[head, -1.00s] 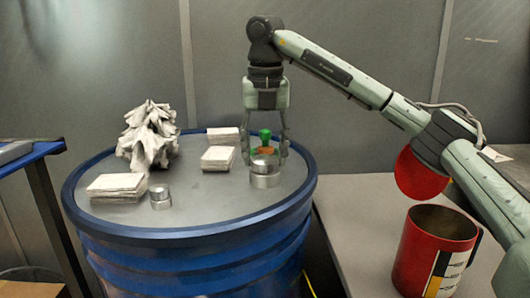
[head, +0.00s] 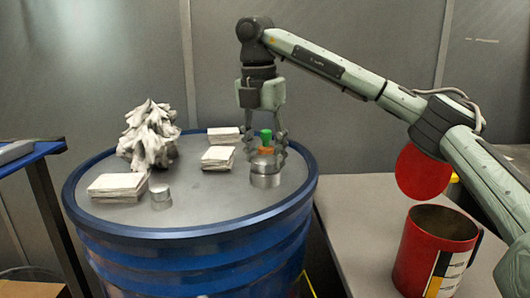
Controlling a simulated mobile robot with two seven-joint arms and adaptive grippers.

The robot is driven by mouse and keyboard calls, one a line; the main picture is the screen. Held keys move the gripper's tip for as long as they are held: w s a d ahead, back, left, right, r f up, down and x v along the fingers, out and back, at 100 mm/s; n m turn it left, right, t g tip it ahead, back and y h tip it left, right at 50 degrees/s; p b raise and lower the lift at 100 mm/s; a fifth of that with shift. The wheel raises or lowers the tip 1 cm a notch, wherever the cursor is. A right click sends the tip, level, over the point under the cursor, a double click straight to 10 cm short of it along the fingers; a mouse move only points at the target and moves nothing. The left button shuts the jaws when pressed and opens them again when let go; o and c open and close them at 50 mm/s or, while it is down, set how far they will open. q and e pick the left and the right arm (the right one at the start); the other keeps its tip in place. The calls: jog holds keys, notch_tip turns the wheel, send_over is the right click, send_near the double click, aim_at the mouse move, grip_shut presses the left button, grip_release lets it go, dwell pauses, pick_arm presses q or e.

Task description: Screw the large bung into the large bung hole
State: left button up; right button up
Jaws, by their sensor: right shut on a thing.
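A blue drum (head: 190,236) with a grey top stands in the middle of the head view. A large round metal fitting (head: 265,180) stands on the right part of its top, and I take it to be the large bung hole. An orange piece (head: 266,151) with an upright green knob (head: 266,136) sits over it; I take this to be the large bung. My right gripper (head: 268,152) points straight down and is shut on the large bung. The fingers partly hide it, and I cannot tell how deep it sits. My left gripper is not in view.
A smaller metal fitting (head: 161,196) is at the drum's front left. Stacks of pale cloths (head: 118,186) and a crumpled rag heap (head: 150,137) occupy the left and back. A red can (head: 433,252) stands on the grey table at right. The drum top's front is clear.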

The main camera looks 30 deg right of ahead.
jog(key=m, duration=0.4)
jog(key=shift+w+m, duration=0.1)
jog(key=shift+m, duration=0.2)
jog(key=o, duration=1)
